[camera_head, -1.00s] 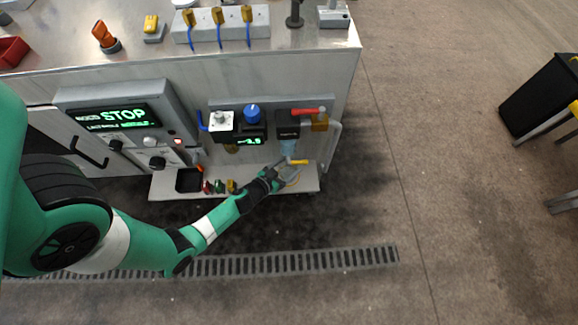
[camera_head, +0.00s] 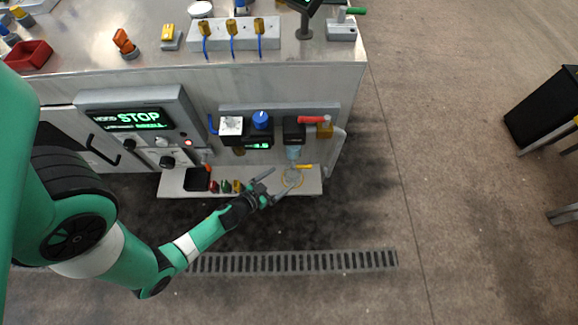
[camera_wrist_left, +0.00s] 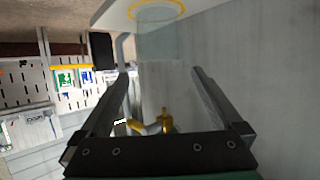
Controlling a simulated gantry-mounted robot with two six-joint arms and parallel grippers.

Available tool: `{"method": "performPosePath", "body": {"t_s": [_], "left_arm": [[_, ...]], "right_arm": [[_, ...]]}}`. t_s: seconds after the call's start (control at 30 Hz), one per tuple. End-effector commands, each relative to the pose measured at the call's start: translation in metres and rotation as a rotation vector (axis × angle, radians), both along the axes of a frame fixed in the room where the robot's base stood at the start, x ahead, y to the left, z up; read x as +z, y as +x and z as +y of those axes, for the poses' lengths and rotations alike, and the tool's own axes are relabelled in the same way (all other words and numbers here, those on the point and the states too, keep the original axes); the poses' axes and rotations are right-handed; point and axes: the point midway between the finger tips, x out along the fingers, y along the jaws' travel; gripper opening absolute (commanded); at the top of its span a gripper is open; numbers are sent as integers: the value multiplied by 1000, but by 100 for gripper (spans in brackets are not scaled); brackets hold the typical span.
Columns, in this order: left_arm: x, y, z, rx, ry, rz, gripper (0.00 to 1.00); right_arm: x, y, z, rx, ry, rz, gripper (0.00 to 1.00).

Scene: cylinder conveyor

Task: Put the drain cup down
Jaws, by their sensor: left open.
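The drain cup (camera_head: 292,176) is a clear, see-through cup. It stands on the low white shelf (camera_head: 312,187) at a yellow ring, below the red-handled filter unit (camera_head: 293,131). In the left wrist view, the yellow ring (camera_wrist_left: 157,11) shows at the top and the clear cup is hard to make out against the pale background. My left gripper (camera_head: 286,177) is open just left of and in front of the cup, its fingers pointing toward it. In the left wrist view, nothing is visibly clamped between the spread fingers (camera_wrist_left: 160,72).
Small coloured fittings (camera_head: 226,187) and a black bin (camera_head: 197,179) sit on the shelf left of my gripper. The control panel (camera_head: 143,122) reads STOP. A floor drain (camera_head: 300,261) runs in front.

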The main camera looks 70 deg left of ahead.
Motion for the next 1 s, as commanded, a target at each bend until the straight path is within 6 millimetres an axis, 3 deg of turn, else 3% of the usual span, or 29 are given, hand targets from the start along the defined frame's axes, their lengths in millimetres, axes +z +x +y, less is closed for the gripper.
{"method": "performPosePath", "body": {"t_s": [0.1,0.27,1.0], "left_arm": [[13,-21,-10,2,-1,2,100],[17,-33,-17,1,1,1,100],[16,-35,-18,0,1,0,100]], "right_arm": [[13,0,0,0,0,0,50],[18,0,0,0,0,0,50],[17,0,0,0,0,0,50]]}}
